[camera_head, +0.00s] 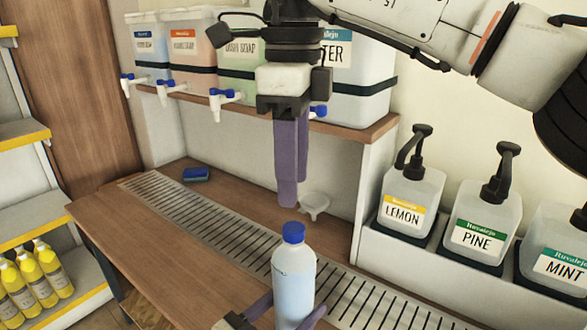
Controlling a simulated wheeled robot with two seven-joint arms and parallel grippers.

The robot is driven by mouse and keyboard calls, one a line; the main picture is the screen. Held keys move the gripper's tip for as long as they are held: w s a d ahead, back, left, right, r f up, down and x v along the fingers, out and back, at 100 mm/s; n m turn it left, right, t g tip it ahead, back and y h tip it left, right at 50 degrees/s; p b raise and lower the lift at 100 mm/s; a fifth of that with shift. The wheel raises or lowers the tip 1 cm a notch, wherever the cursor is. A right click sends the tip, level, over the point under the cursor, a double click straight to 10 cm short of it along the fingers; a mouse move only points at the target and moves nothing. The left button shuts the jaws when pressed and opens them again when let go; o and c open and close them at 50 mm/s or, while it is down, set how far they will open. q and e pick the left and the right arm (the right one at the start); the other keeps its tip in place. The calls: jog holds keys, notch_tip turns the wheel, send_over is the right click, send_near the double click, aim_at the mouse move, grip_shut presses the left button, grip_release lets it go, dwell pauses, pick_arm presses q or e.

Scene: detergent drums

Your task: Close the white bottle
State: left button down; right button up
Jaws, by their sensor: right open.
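The white bottle (293,284) stands upright near the front of the counter, over the metal grate. A blue cap (293,232) sits on its top. My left gripper (287,312) is low at the bottom edge, with a purple finger on each side of the bottle's lower body, shut on it; the bottle's base is out of view. My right gripper (288,204) points down above and slightly behind the cap in the picture, apart from it. Its purple fingers overlap from this angle; it is open and holds nothing.
A white funnel (314,205) and a blue sponge (195,174) lie on the wooden counter (150,226). Drums with taps (242,60) stand on a shelf behind. Pump bottles (480,225) stand at right. Yellow bottles (35,275) are on a rack at left.

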aim_at(293, 228)
jog(key=shift+f, duration=3.95)
grip_shut()
jog(key=shift+o, duration=0.6)
grip_release()
jog(key=shift+r, duration=0.1)
